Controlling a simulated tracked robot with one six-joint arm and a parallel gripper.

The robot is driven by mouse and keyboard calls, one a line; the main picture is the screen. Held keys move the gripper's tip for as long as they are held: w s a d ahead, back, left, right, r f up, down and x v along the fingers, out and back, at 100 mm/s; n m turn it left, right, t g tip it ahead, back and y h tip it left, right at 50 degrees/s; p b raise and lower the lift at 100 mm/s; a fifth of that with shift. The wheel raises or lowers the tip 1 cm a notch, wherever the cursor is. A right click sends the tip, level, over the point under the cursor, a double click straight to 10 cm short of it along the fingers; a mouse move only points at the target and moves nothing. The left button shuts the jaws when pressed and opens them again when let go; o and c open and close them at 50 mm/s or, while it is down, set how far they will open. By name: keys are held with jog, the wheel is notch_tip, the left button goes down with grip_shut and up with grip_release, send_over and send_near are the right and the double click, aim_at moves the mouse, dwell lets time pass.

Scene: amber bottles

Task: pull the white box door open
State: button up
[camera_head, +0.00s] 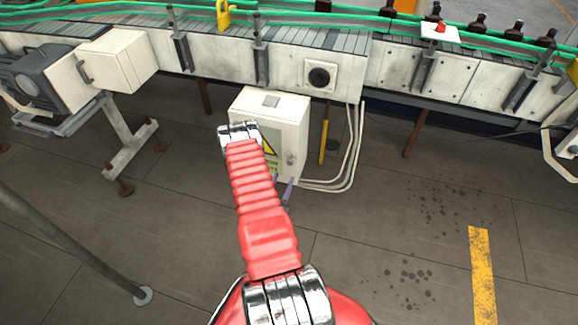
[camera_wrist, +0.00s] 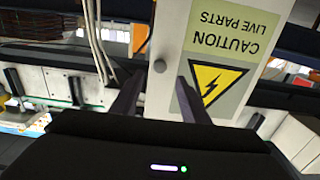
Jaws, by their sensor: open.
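The white box (camera_head: 272,108) stands below the conveyor, its door (camera_head: 297,140) shut as far as I can see. My red arm hides part of the box front.
The conveyor (camera_head: 340,85) with bottles (camera_head: 480,22) runs above the box. White cables (camera_head: 352,150) and a yellow post (camera_head: 323,142) stand right of it. A second white cabinet (camera_head: 118,58) is at the left. The floor (camera_head: 400,230) at the right is clear.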

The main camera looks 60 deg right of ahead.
aim_at(289, 164)
jog(key=d, duration=0.2)
jog(key=w+d, duration=0.1)
jog(key=d, duration=0.5)
jog(key=shift+w, duration=0.15)
grip_shut()
dwell(0.3)
jog(key=shift+d, duration=0.15)
